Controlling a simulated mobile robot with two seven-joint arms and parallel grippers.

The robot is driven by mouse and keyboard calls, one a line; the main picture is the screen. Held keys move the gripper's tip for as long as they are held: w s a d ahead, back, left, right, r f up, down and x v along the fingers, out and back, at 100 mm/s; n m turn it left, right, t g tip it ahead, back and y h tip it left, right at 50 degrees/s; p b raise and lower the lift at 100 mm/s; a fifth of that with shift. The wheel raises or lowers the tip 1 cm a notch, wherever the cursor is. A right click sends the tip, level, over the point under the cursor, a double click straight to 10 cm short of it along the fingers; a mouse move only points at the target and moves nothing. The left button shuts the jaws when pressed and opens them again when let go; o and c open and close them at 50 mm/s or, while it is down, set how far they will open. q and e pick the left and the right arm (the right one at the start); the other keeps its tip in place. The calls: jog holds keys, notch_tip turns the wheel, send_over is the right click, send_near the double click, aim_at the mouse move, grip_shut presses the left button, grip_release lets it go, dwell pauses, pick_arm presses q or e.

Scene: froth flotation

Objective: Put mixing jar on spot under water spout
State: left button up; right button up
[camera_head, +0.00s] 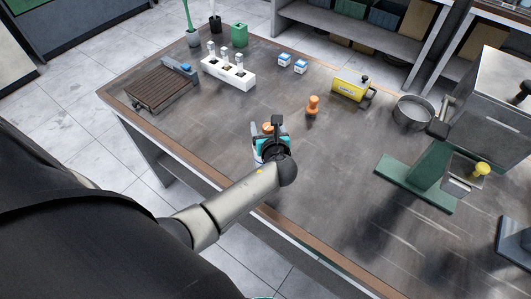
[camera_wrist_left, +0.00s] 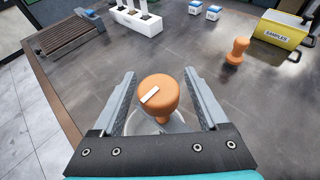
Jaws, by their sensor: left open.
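A clear jar with a rounded orange top (camera_wrist_left: 159,92), which looks like the mixing jar, stands between the fingers of my left gripper (camera_wrist_left: 158,98). A white strip lies on the orange top. The fingers are apart on both sides of it, and the jar's lower part is partly hidden by the gripper. In the head view, my left gripper (camera_head: 268,133) is over the near left part of the table, with the orange top (camera_head: 267,126) just visible. I cannot make out a water spout or the spot under it. My right gripper is not in view.
An orange knobbed piece (camera_head: 313,106) and a yellow labelled box (camera_head: 349,89) stand beyond the gripper. A white rack (camera_head: 229,75) and brown slatted tray (camera_head: 160,89) are at left. A round metal pan (camera_head: 412,113) and green-based machine (camera_head: 415,183) are at right.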

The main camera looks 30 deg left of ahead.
pick_arm(q)
jog(key=shift+c, duration=0.4)
grip_shut()
dwell(0.9)
